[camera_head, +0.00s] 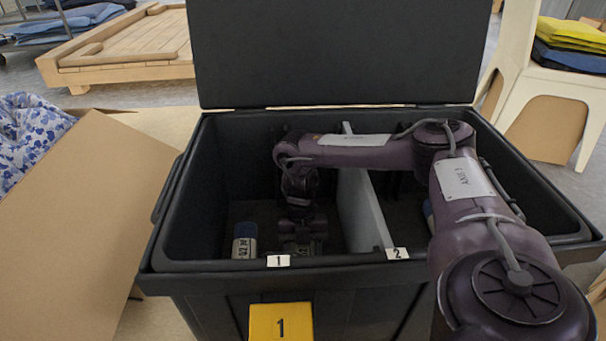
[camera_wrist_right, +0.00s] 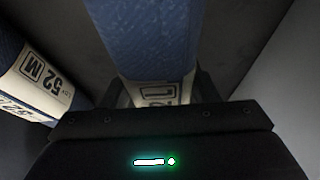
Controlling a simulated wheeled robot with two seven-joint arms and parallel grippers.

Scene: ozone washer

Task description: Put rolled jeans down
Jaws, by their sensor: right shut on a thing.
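In the wrist view my right gripper (camera_wrist_right: 162,92) is shut on a blue rolled jeans (camera_wrist_right: 145,40) with a pale label band. In the head view my right arm reaches down into a black bin (camera_head: 165,225), and the right gripper (camera_head: 303,235) is low in the left compartment, marked 1. The held roll is mostly hidden there; I cannot tell whether it touches the floor. A second rolled jeans (camera_head: 244,242) lies left of the gripper, apart from the held one; its "52 M" label shows in the wrist view (camera_wrist_right: 45,82). My left gripper is out of view.
A grey divider (camera_head: 358,210) separates compartment 1 from compartment 2, close right of the gripper. The bin's lid (camera_head: 335,55) stands open behind. A cardboard panel (camera_head: 85,220) leans at the left. A pale chair (camera_head: 570,90) stands behind at the right.

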